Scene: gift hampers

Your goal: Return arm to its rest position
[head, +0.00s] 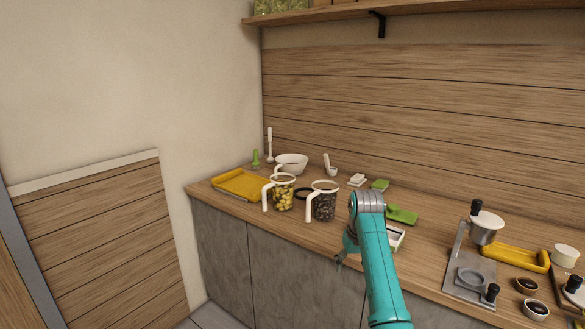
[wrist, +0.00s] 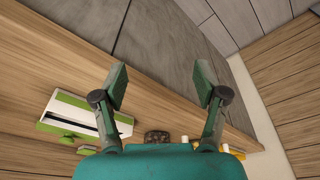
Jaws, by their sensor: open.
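My teal arm reaches up from the bottom of the head view, and its wrist bends down near the counter's front edge. My gripper (head: 342,258) hangs in front of that edge, small and partly hidden by the arm. In the wrist view my gripper (wrist: 162,84) has its two fingers spread wide apart with nothing between them. The grey cabinet fronts and the floor show beyond the fingers.
Two clear jugs, one with yellowish pieces (head: 283,194) and one with dark pieces (head: 322,204), stand left of my arm. A white box (head: 396,238) sits just behind it. A press-like device (head: 470,272) and yellow tray (head: 515,258) stand right.

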